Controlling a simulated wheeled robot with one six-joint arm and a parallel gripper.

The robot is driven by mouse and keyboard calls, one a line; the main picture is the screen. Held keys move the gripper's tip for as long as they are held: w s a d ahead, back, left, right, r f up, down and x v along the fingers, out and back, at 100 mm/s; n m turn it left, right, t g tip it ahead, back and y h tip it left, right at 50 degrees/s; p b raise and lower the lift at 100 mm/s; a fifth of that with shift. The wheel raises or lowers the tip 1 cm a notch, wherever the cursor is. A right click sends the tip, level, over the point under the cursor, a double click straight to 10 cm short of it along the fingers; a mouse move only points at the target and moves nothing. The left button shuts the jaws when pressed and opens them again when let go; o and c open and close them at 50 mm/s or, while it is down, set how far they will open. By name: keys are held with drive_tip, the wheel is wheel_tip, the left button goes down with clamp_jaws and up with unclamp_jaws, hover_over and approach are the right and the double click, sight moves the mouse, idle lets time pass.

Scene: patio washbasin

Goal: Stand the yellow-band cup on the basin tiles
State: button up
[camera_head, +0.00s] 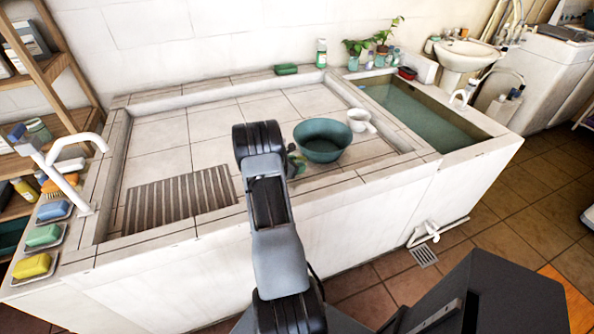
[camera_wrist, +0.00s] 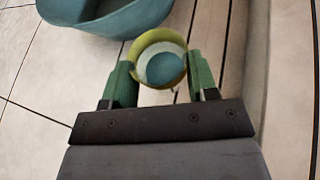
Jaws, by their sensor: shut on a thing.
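My gripper (camera_wrist: 160,78) is shut on the yellow-band cup (camera_wrist: 148,38), one green finger on each side of it. In the wrist view I look into the cup's round mouth: a yellow-green rim, a pale inside and a teal round area in the middle. In the head view the cup (camera_head: 298,164) shows only as a small greenish patch beside my arm, which hides most of it. It is over the front part of the basin tiles (camera_head: 225,125), left of the teal bowl. I cannot tell whether its base touches the tiles.
The teal bowl (camera_head: 323,140) is close to the cup and also shows in the wrist view (camera_wrist: 110,18). A white dipper (camera_head: 360,120) lies right of it. A slatted mat (camera_head: 180,200) lies front left. The back tiles are clear. A water trough (camera_head: 420,110) is at right.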

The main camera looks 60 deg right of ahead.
drive_tip(key=f, duration=0.3)
drive_tip(key=shift+d+f+p, duration=0.1)
drive_tip(key=shift+d+p, duration=0.25)
drive_tip(key=shift+f, duration=0.35)
drive_tip(key=shift+f, duration=0.15)
drive_tip(key=o, duration=0.9)
drive_tip(key=shift+r, duration=0.2)
